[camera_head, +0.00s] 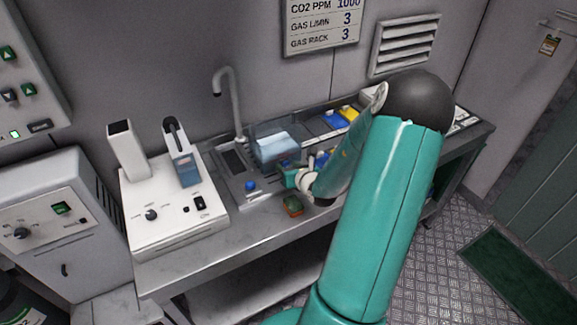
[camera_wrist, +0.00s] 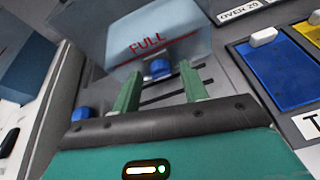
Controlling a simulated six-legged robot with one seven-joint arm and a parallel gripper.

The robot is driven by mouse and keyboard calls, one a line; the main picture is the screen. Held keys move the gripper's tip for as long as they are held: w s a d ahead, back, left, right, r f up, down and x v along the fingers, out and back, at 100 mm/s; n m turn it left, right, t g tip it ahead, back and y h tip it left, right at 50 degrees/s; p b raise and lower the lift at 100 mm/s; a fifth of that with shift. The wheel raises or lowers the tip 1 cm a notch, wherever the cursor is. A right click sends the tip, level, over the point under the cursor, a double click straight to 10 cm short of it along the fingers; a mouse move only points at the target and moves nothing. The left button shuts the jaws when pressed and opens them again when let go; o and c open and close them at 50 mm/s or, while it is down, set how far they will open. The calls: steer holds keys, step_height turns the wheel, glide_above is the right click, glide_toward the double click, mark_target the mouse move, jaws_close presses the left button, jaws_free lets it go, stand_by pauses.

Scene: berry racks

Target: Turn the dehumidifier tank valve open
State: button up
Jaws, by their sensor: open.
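The dehumidifier tank is a translucent box (camera_head: 275,150) on the bench's back half. In the wrist view the tank (camera_wrist: 185,28) shows the word FULL and a red line on its front. A blue valve knob (camera_wrist: 158,69) sits low on the tank's front. My gripper (camera_wrist: 160,74) is open, with its two green fingers pointing at the tank and the knob between their tips in the picture. I cannot tell whether they touch it. In the head view my gripper (camera_head: 290,178) is just in front of the tank, and the valve is hidden.
A second blue knob (camera_wrist: 82,115) is left of my gripper; it also shows in the head view (camera_head: 250,185). Blue (camera_wrist: 257,75) and yellow bins lie right.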

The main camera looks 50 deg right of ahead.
steer(key=shift+s+r, duration=0.1)
steer(key=shift+s, duration=0.1)
steer(key=shift+d, duration=0.1)
jaws_close()
